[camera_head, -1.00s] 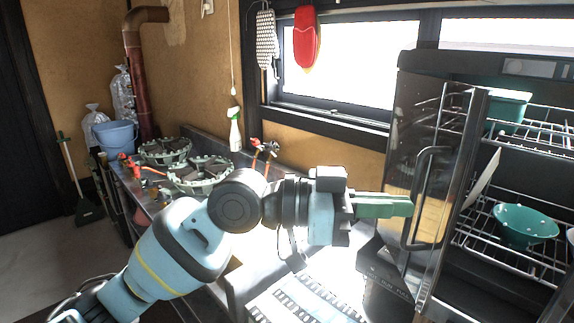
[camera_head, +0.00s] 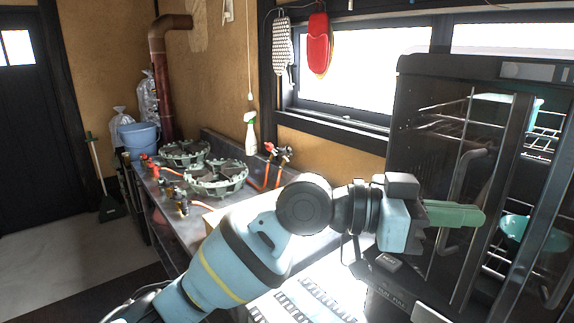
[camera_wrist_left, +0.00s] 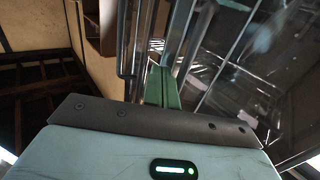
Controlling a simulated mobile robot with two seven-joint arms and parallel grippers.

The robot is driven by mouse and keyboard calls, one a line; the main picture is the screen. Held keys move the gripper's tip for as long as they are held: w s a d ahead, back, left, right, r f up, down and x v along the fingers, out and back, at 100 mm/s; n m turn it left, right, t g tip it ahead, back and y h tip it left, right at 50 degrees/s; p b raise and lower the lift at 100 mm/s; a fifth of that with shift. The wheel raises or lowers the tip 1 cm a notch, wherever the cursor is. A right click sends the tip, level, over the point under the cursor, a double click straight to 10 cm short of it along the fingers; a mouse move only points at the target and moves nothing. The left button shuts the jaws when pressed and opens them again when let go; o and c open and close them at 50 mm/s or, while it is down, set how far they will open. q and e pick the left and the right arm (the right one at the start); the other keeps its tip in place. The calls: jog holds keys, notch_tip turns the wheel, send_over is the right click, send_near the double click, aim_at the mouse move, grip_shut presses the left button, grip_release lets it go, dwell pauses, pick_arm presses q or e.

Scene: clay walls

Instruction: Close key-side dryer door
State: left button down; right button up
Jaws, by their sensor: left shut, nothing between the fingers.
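The dryer (camera_head: 470,66) is a dark cabinet at the right with wire racks inside. Its glazed left door (camera_head: 425,150) has a dark frame edge and a bent vertical handle (camera_head: 464,178). The door stands partly open, with racks showing through and beyond it. My left gripper (camera_head: 482,216) is shut and empty, its green fingers pointing right across the lower part of the door near the handle. In the left wrist view the fingers (camera_wrist_left: 161,87) lie close to metal bars and glass; contact is not clear. No key is visible. My right gripper is out of view.
A teal bowl (camera_head: 530,234) is on a dryer rack. Left of my arm, a metal counter holds gas burners (camera_head: 216,178).

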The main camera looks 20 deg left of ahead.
pick_arm(q)
jog(key=shift+w+d, duration=0.7)
jog(key=shift+d, duration=0.3)
jog(key=shift+w+d, duration=0.7)
jog(key=shift+d, duration=0.3)
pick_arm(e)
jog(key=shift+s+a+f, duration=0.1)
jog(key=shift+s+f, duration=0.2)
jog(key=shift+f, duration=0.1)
pick_arm(q)
jog(key=shift+s, duration=0.1)
